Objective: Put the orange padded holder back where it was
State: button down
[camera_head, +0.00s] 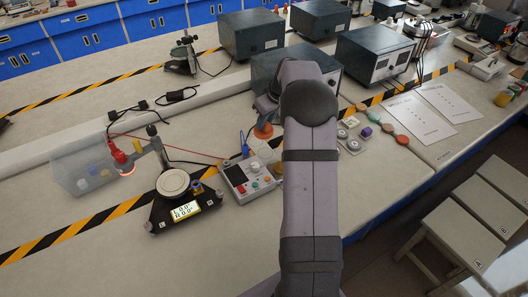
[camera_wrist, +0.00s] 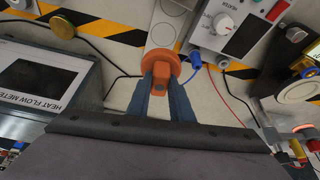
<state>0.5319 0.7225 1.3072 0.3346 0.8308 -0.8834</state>
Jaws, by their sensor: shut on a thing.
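The orange padded holder (camera_wrist: 176,65) is a round disc with a stubby handle block. In the wrist view my gripper (camera_wrist: 162,84) has its two blue-grey fingers closed on the handle. The holder also shows in the head view as a small orange shape (camera_head: 263,131) just left of my arm, behind the control box. My arm hides most of the gripper there. I cannot tell whether the disc touches the bench.
A control box (camera_head: 248,181) with a blue-plugged cable and red wire stands close by. A heat flow meter (camera_wrist: 45,85) is left of the gripper in the wrist view. A ring-topped apparatus (camera_head: 174,184) and a clear bin (camera_head: 82,172) stand left. Dark instrument boxes (camera_head: 374,52) stand behind.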

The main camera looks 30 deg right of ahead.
aim_at(269, 134)
jog(key=shift+w+d+r+m+h, duration=0.15)
jog(key=shift+m+h, duration=0.15)
jog(key=shift+m, duration=0.6)
jog(key=shift+f+p, duration=1.4)
jog(key=shift+f, duration=3.7)
jog(key=shift+f, duration=0.15)
jog(key=c, duration=1.6)
grip_release()
jog(key=shift+r, duration=0.25)
jog(key=b+v, duration=0.2)
jog(key=v, duration=1)
jog(key=shift+f+b, duration=0.1)
jog(key=shift+b, duration=0.3)
